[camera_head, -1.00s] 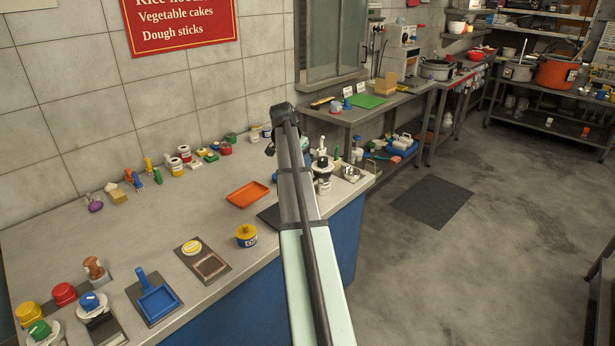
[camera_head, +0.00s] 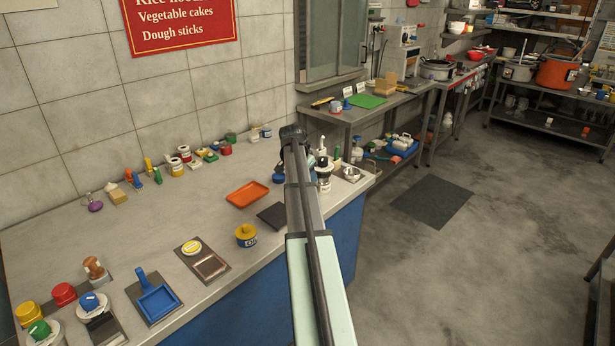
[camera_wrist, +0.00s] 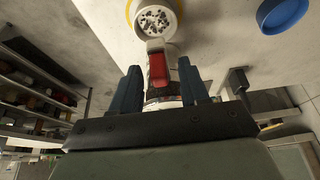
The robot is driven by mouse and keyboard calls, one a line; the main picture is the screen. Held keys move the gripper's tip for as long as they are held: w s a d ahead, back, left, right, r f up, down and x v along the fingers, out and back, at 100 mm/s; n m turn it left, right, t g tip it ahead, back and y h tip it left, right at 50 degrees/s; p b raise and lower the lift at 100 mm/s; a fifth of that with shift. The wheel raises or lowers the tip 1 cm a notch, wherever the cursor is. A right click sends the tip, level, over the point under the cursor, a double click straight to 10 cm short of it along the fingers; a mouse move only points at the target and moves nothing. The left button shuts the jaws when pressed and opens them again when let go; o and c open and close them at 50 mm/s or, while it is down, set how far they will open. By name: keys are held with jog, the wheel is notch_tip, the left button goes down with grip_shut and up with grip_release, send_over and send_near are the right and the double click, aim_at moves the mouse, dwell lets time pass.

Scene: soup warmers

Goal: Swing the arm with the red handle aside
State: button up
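In the wrist view, the red handle (camera_wrist: 158,72) sits on a pale arm that runs toward a round white piece with a perforated face and yellow rim (camera_wrist: 155,20). My gripper (camera_wrist: 158,68) is open, its two dark blue fingers on either side of the red handle with a gap at each side. I cannot tell how deep the handle lies between them. In the head view, my arm hides the gripper and the red handle at the counter's far right end.
A blue round lid (camera_head: 278,178) lies left of my arm, and it also shows in the wrist view (camera_wrist: 283,12). A black and white device (camera_head: 323,180) and a metal bowl (camera_head: 351,174) stand to the right. An orange tray (camera_head: 247,194) and a dark plate (camera_head: 272,215) lie nearer on the counter (camera_head: 120,230).

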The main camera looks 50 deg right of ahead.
grip_shut()
dwell(0.3)
jog(key=shift+w, duration=0.1)
jog(key=w+d+m+g+y, duration=0.4)
jog(key=w+d+m, duration=0.4)
jog(key=m, duration=1)
jog(key=shift+d+g, duration=0.3)
dwell(0.7)
